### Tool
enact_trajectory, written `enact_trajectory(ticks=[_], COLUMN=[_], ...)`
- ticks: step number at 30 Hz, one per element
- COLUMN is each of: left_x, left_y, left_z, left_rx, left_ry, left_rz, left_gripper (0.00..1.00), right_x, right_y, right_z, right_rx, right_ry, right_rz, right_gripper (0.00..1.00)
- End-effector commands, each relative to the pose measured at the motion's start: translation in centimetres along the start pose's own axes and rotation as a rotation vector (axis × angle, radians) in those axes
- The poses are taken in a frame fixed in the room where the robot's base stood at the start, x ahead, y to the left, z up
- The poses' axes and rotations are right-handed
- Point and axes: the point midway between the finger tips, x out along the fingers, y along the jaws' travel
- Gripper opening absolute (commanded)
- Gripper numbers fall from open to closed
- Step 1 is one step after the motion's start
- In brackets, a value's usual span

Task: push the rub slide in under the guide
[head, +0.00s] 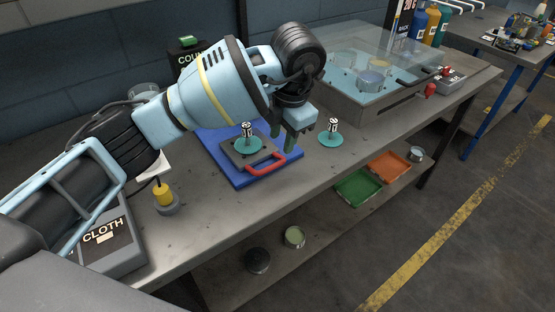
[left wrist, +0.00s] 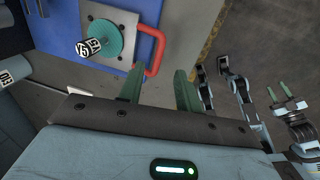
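The rub slide, seemingly the grey plate (head: 238,160) with a red handle (head: 265,165), lies on a blue base (head: 225,138). A teal disc (head: 247,145) with a black-and-white labelled post sits on the plate. I cannot make out the guide. My left gripper (head: 291,138) is over the handle side of the base, fingers down. In the left wrist view its two green fingers (left wrist: 158,88) are apart and empty; the red handle (left wrist: 153,50) shows just beyond their tips. My right gripper (left wrist: 281,90) shows only there, at the right, open and apart from the bench.
A second teal disc with post (head: 331,140) stands on the bench right of the base. A clear-lidded bath (head: 370,85) is behind it. A yellow-topped weight (head: 163,196) and a cloth box (head: 110,240) are at left. The bench front (head: 235,205) is clear.

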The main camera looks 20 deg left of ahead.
Motion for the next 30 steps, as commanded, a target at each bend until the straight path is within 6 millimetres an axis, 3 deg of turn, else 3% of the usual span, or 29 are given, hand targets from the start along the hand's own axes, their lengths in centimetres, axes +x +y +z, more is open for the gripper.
enact_trajectory(ticks=[5,21,30], left_x=[0.6,7.3,7.8], left_y=[0.0,0.0,0.0], left_z=[0.0,-0.1,0.0], left_rx=[0.001,0.004,0.004], left_ry=[0.002,0.002,-0.001], left_rz=[-0.001,-0.002,0.000], left_gripper=[0.34,0.34,0.34], right_x=[0.0,0.1,0.1], right_y=[0.0,-0.2,-0.2], right_z=[-0.1,-0.1,-0.1], right_rx=[0.000,0.010,0.010], right_ry=[0.002,0.003,0.003], right_rz=[0.000,0.000,0.000], right_gripper=[0.36,0.36,0.36])
